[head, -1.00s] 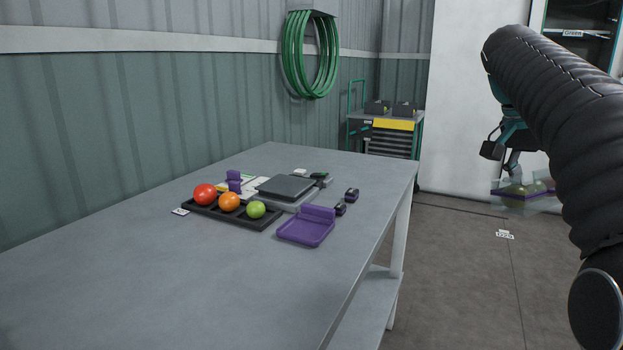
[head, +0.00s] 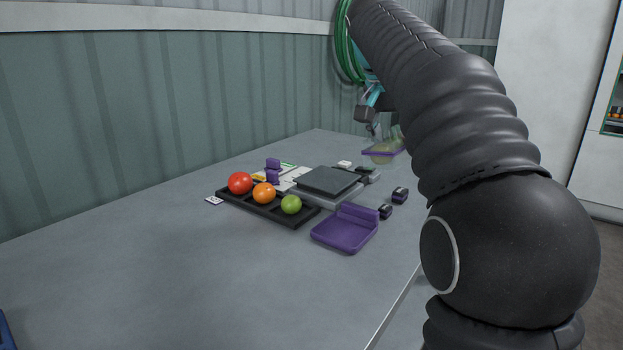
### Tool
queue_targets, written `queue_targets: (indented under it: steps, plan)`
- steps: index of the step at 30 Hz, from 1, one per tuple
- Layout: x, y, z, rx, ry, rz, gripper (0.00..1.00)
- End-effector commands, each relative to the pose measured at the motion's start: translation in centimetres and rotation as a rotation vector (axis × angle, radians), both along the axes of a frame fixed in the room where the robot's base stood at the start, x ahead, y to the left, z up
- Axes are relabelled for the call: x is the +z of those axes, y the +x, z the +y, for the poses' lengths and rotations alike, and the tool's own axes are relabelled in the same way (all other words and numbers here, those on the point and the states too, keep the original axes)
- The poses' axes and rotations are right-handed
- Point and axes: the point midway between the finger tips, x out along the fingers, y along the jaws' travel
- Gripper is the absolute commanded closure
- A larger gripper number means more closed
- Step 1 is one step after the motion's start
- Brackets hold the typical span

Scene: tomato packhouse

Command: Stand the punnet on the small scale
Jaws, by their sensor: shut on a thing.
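The small scale (head: 330,180) stands on the grey table, with a dark flat square plate on top and nothing on it. The clear punnet (head: 384,158) with a purple band at its rim hangs beyond and to the right of the scale. Greenish contents show dimly through it. My gripper (head: 372,128) is shut on the punnet and holds it up at the far side of the table. My arm hides the right part of the punnet and some of the gripper.
A black tray (head: 240,204) holds red, orange and green tomatoes left of the scale. A purple tray (head: 346,230) and small black items (head: 399,195) lie in front and to the right. A purple stand (head: 272,172) is behind.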

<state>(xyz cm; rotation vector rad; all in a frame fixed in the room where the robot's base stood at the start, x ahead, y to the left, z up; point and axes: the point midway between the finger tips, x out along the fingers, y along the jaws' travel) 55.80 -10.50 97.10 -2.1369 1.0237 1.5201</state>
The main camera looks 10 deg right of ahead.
Motion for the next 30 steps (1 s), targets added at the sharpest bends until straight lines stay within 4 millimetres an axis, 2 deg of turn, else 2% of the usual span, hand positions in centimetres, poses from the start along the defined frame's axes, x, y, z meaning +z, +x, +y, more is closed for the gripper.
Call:
queue_targets:
  steps: [6,13,17,30]
  plan:
    - [1.5,2.2,2.0,0.274,0.075,-0.062,0.72]
    - [2.4,3.4,3.3,0.407,0.116,-0.080,0.72]
    - [1.3,4.7,4.5,0.415,0.119,-0.079,0.72]
    - [-3.5,11.0,9.4,0.409,0.118,-0.079,0.72]
